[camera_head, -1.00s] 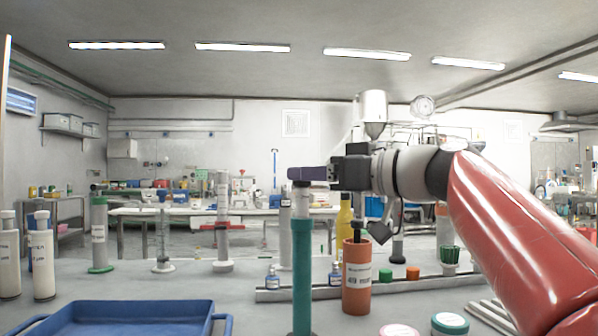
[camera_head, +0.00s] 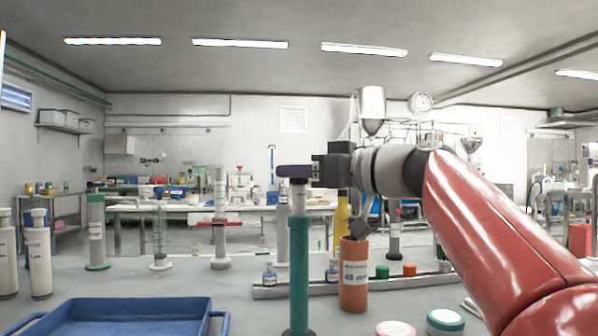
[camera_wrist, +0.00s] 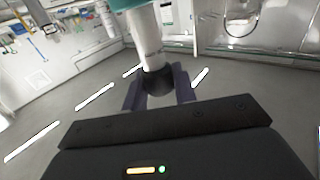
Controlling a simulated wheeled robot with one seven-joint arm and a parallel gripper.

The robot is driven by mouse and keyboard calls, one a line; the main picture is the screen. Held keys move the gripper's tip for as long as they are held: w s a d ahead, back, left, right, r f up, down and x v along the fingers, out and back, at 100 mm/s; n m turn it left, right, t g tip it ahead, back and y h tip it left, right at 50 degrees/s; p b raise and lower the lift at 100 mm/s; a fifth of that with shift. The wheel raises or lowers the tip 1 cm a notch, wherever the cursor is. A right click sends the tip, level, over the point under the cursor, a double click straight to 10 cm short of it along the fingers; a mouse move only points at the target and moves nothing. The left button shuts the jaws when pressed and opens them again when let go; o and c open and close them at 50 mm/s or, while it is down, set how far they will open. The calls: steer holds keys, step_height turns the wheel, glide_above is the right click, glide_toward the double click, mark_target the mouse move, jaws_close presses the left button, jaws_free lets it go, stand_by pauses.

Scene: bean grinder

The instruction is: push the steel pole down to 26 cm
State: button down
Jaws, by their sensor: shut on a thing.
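The steel pole (camera_head: 298,201) stands upright, its pale grey upper part rising out of a teal tube (camera_head: 299,260). A dark knob caps the pole. My gripper (camera_head: 296,171) is at the pole's top, its purple fingers around the knob. In the wrist view the knob (camera_wrist: 158,82) sits between the two fingers of my gripper (camera_wrist: 159,90), and the pole's grey length (camera_wrist: 148,40) runs to the teal tube (camera_wrist: 128,4). I see no readable height mark on the pole. The tube's foot is cut off at the picture's bottom.
A blue tray (camera_head: 205,328) lies front left. An orange container (camera_head: 353,285) with a tilted grey object stands right of the tube, a yellow bottle (camera_head: 341,222) behind it. Small bottles and round lids (camera_head: 446,319) are nearby. White bottles (camera_head: 39,262) stand far left.

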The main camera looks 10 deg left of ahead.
mark_target(299, 215)
steer(key=shift+f+b, duration=2.3)
steer(key=shift+f, duration=0.1)
steer(key=c, duration=1.3)
jaws_free()
steer(key=shift+w, duration=0.1)
steer(key=shift+o, duration=0.9)
steer(key=shift+r, duration=0.1)
steer(key=v, duration=0.8)
